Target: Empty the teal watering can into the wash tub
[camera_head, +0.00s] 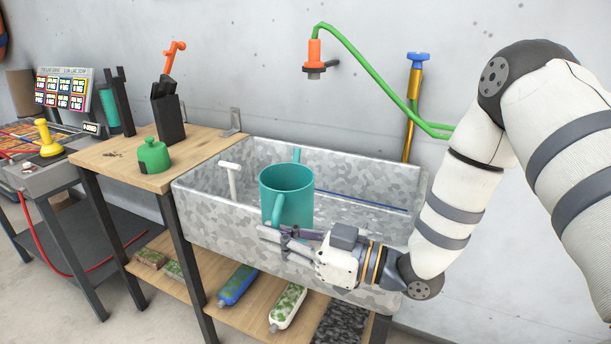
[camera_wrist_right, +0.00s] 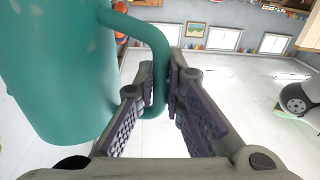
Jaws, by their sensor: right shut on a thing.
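The teal watering can (camera_head: 287,183) looks upright in the head view, its open top facing up and its handle towards me. It hangs at the front of the grey wash tub (camera_head: 212,212) and overlaps its front rim; its exact height is unclear. My right gripper (camera_head: 277,236) is shut on the can's handle. In the right wrist view the can (camera_wrist_right: 55,70) fills the left side, and its handle runs down between the fingers of the right gripper (camera_wrist_right: 165,88). A teal tip behind the can may be its spout. The contents are hidden. My left gripper is not in view.
A wooden bench (camera_head: 112,158) left of the tub holds a small green container (camera_head: 152,157) and a black block with tools (camera_head: 168,115). A white T-shaped piece (camera_head: 231,175) stands at the tub's left. A green hose (camera_head: 375,72) hangs behind. Bags lie on the lower shelf.

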